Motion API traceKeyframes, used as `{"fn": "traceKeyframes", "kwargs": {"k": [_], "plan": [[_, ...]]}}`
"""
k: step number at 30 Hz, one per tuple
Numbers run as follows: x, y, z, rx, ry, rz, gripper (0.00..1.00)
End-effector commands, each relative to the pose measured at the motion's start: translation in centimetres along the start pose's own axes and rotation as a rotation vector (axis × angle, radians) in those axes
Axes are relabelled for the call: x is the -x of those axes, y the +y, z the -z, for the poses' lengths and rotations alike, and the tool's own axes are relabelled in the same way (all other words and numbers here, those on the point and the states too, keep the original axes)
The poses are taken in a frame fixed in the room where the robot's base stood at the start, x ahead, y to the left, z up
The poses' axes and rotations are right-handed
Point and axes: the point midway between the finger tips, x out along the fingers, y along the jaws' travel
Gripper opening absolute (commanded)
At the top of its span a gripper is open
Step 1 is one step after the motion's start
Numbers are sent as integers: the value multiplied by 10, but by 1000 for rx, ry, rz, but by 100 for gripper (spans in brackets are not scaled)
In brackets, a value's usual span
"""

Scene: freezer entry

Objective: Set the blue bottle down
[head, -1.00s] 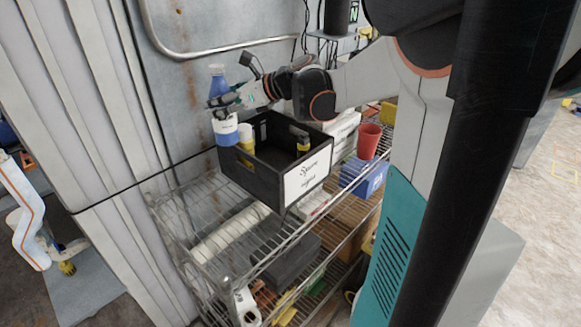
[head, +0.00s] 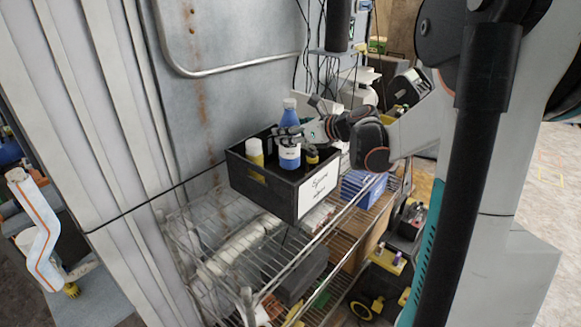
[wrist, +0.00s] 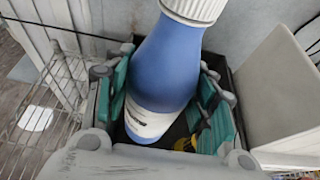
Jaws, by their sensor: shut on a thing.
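The blue bottle (head: 289,130) has a white cap and a white label and is upright. My gripper (head: 291,136) is shut on its body, coming from the right. In the wrist view the blue bottle (wrist: 165,70) stands between the teal finger pads of my gripper (wrist: 165,95). The bottle is over or partly inside the black bin (head: 262,184), which has a white handwritten sign on its front.
In the bin, a white-capped yellow bottle (head: 255,152) stands left of the blue bottle, and a small yellow container (head: 312,156) is to its right. The bin sits on a wire shelf (head: 205,215). Blue boxes (head: 362,187) are to the right. A metal wall is behind.

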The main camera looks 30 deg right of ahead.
Motion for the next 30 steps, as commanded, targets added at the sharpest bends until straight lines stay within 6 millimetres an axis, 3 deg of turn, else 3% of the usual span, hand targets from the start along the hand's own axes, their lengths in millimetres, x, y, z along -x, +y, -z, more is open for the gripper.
{"fn": "traceKeyframes", "kwargs": {"k": [3, 7, 16, 24, 30], "plan": [[-11, 0, 27, -1, -1, 0, 9], [-19, 0, 46, 0, -1, 0, 9], [-26, 0, 63, 0, -1, 0, 9], [-39, 0, 95, 0, -1, 0, 9], [-39, 0, 94, 0, -1, 0, 9]]}}
